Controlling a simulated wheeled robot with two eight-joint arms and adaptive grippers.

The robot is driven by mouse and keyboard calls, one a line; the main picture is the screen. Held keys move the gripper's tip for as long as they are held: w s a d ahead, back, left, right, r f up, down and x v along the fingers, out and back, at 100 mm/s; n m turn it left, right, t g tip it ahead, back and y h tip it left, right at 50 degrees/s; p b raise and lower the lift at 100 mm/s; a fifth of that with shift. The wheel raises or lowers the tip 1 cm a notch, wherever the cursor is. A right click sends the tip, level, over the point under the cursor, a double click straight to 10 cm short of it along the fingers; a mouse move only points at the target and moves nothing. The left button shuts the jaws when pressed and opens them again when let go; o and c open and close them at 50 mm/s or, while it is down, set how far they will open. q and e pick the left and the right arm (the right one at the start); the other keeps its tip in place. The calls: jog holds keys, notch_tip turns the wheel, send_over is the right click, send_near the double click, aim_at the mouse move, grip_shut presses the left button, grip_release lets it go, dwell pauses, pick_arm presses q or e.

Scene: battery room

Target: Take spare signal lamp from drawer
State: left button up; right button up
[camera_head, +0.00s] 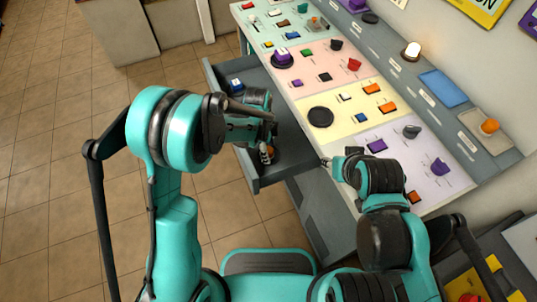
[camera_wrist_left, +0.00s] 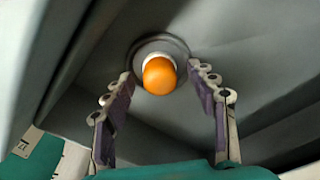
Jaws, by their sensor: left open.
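The spare signal lamp, an orange bulb (camera_wrist_left: 159,76) with a pale collar on a round grey base, stands in the grey drawer (camera_head: 267,181). In the left wrist view it appears between the tips of my open left gripper (camera_wrist_left: 160,82), with a gap on both sides. I cannot tell how far beyond the tips it is. In the head view my left gripper (camera_head: 267,152) points down into the open drawer, and the arm hides much of the inside. My right gripper (camera_head: 326,163) is at the console's near edge; its fingers are too small to judge.
The drawer walls are close around my left gripper. The console (camera_head: 310,75) carries several coloured buttons and knobs. An orange lamp (camera_head: 489,126) and a lit white lamp (camera_head: 412,50) are on its back strip.

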pick_arm(q)
jog(key=shift+f, duration=0.15)
jog(key=c, duration=1.2)
